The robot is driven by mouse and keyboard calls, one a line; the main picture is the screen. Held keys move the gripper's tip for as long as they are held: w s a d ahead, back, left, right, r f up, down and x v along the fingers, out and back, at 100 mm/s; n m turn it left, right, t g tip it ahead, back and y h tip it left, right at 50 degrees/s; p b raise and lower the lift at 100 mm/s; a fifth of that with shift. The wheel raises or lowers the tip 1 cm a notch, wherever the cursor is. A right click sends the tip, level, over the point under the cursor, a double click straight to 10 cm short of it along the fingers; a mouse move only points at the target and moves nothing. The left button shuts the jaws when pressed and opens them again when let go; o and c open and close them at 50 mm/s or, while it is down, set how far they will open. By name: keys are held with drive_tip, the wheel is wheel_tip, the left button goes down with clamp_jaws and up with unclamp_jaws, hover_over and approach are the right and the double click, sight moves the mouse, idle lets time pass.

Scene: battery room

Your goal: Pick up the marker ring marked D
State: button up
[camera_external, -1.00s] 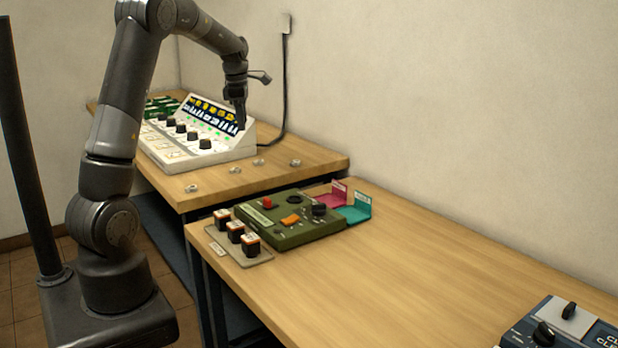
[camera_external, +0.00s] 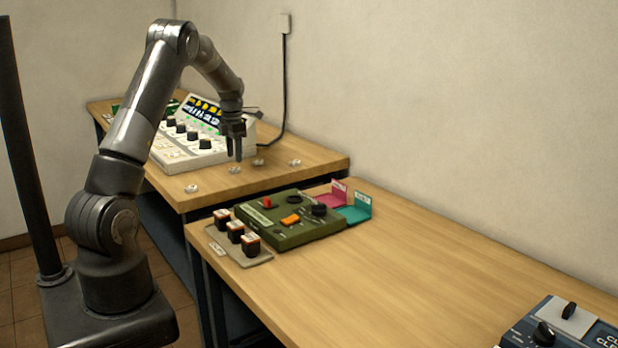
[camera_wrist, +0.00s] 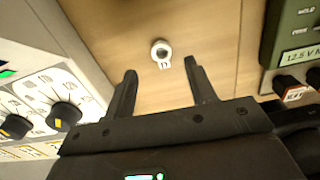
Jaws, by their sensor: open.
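A small white marker ring (camera_wrist: 161,49) lies on the wooden table in the wrist view, with a small tab whose letter looks like a D but is hard to read. It sits just beyond the gap between my fingertips. My gripper (camera_wrist: 160,68) is open and empty, fingers on either side of the ring's line. In the external view my gripper (camera_external: 235,157) points down above the rear table, and a ring (camera_external: 235,170) lies just below its fingertips. Other rings lie at the left (camera_external: 191,188), close behind (camera_external: 258,162) and at the right (camera_external: 294,162); their letters are unreadable.
A white sloped control panel (camera_external: 190,150) with black knobs stands left of my gripper. A green device (camera_external: 290,232) sits on the nearer table (camera_external: 420,260), beside black blocks with orange-edged tops (camera_external: 235,237). The wood around the rings is clear.

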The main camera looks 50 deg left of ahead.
sight(226, 172)
wheel_tip(226, 172, down, 4)
drive_tip(key=shift+w+d+f, duration=0.15)
drive_tip(key=shift+c, duration=0.3)
drive_tip(key=c, duration=1)
